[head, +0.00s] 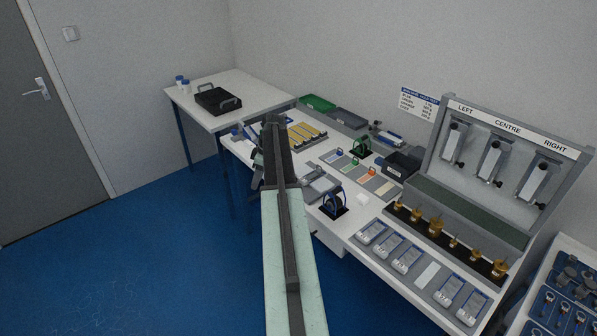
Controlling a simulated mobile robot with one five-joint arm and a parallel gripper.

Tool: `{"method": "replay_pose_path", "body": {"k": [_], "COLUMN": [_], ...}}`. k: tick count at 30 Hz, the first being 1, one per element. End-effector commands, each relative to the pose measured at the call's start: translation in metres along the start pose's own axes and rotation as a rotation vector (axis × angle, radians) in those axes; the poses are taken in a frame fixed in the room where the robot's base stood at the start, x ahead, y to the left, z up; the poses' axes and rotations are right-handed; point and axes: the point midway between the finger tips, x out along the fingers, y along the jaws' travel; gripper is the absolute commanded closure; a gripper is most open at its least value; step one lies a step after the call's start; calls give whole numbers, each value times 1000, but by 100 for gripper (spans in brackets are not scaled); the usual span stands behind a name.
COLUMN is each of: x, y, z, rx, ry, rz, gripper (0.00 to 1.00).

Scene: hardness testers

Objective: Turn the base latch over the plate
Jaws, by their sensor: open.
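My arm reaches up the middle of the head view, and my gripper (257,159) is at its far end, low over the left part of the long bench. It is small and partly hidden by my own arm, and I see nothing held in it. I cannot make out the base latch for certain. A grey device with a flat plate (323,185) stands just right of my arm, apart from the gripper. Three white-and-black units (492,160) hang on a panel marked LEFT, CENTRE and RIGHT. Any latch on these is too small to tell.
The long white bench (362,199) holds a rack of yellow bars (307,136), coloured blocks (362,172), a black ring stand (334,204), brass weights (435,227) and clear-lidded cases (406,259). A side table (238,94) bears a black tray (217,101). Blue floor (130,270) is free at left.

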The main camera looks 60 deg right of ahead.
Motion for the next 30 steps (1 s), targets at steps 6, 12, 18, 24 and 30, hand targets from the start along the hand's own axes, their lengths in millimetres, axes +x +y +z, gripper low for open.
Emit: {"method": "replay_pose_path", "body": {"k": [6,12,18,24,30], "x": [-68,-77,-62,-27,1], "y": [98,108,108,110,112], "z": [127,151,150,149,145], "rx": [-94,-119,-119,-118,-117], "ry": [85,98,97,97,96], "rz": [58,71,70,70,70], "gripper": [57,57,57,57,57]}}
